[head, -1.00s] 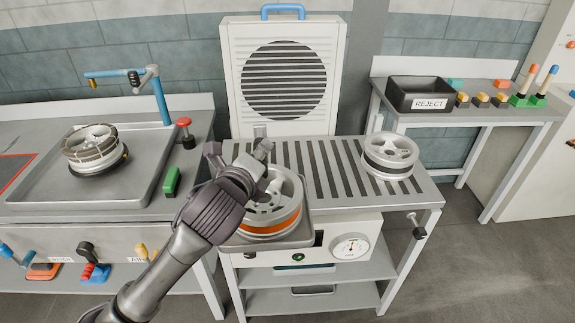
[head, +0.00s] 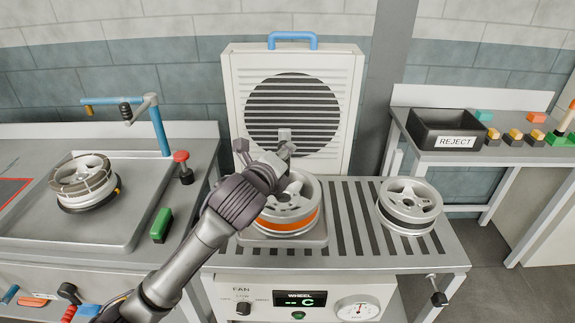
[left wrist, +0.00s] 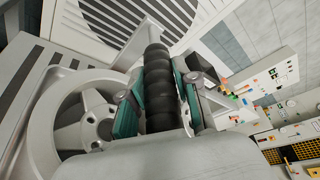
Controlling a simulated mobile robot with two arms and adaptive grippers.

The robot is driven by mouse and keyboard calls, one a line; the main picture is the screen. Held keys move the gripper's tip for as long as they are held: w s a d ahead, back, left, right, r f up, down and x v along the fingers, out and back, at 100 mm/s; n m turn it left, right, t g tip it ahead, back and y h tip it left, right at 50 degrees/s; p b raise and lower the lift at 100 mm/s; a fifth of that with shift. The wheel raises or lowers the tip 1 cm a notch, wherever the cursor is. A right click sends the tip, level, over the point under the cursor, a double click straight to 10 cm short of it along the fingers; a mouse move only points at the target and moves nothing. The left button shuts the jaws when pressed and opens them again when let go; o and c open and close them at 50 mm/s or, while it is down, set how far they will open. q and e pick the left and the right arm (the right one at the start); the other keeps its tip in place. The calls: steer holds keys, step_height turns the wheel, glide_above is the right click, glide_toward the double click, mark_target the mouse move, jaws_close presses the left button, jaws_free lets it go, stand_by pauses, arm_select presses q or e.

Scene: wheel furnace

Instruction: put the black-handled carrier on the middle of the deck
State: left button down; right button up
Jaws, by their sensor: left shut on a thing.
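My left gripper (head: 264,158) is shut on the black ribbed handle (left wrist: 158,85) of the carrier, which shows between its green-padded fingers in the left wrist view. The carrier's grey tray (head: 300,241) holds a silver wheel with an orange band (head: 290,226). It is over the left front part of the slatted deck (head: 350,222); I cannot tell whether it touches. The wheel also shows at the left in the left wrist view (left wrist: 88,122). In the head view the gripper hides the handle. My right gripper is not in view.
Another silver wheel with a black band (head: 410,205) stands on the deck's right end. The slats between it and the carrier are clear. A white fan box (head: 240,100) stands behind the deck. A wheel (head: 84,183) rests on the left bench. A reject bin (head: 428,142) is at right.

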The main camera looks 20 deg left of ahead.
arm_select(q)
steer(key=w+a+f, duration=0.1)
steer(key=w, duration=0.1)
steer(key=w+a+f, duration=0.1)
steer(key=w, duration=0.1)
steer(key=w+a+f, duration=0.1)
steer(key=w+f, duration=0.1)
steer(key=w, duration=0.1)
steer(key=shift+w+p, duration=0.1)
steer(key=shift+p, duration=0.25)
steer(key=shift+w+a+f+p, duration=0.1)
steer(key=shift+f+p, duration=0.2)
steer(key=shift+f, duration=1.8)
steer(key=c, duration=1.2)
jaws_free()
steer(key=shift+f, duration=0.3)
steer(key=shift+o, duration=1.8)
steer(key=shift+s+r, duration=0.1)
steer(key=shift+s, duration=0.1)
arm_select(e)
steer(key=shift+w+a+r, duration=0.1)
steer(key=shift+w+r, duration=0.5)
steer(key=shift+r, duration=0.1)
arm_select(q)
steer(key=b+v, duration=0.1)
steer(key=v, duration=1.1)
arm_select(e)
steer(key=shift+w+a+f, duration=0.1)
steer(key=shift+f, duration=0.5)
